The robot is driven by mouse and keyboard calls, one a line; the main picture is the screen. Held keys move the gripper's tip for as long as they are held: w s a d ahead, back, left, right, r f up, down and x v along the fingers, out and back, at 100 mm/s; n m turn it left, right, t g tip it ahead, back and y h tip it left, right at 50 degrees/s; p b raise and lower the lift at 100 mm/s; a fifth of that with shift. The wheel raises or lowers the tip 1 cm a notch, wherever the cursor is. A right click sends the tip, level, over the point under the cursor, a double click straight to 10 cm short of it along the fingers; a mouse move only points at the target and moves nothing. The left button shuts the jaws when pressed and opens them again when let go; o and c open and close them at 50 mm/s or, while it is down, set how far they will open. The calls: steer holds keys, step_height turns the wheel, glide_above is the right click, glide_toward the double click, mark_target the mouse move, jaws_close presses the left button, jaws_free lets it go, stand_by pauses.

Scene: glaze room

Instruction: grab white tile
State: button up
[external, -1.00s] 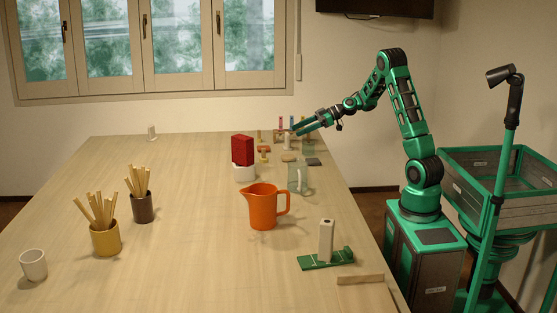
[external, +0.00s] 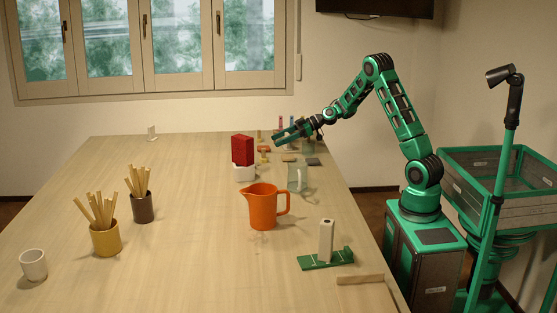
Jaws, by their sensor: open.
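My gripper (external: 279,141) is open above the far right part of the table, with its fingers pointing left. It appears empty. I cannot tell for sure which pale thing is the white tile. A small white upright piece (external: 152,132) stands alone at the table's far left edge, well away from my gripper. Small items under my gripper are partly hidden.
An orange jug (external: 263,208) and a clear glass vessel (external: 298,178) stand on the right half. Yellow (external: 105,240) and dark (external: 142,209) cups of sticks and a white cup (external: 33,265) stand left. A wooden strip (external: 360,279) lies near right. The table's middle left is clear.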

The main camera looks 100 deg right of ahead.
steer(key=shift+w, duration=0.2)
steer(key=shift+c, duration=0.2)
steer(key=c, duration=1.2)
steer(key=shift+o, duration=0.2)
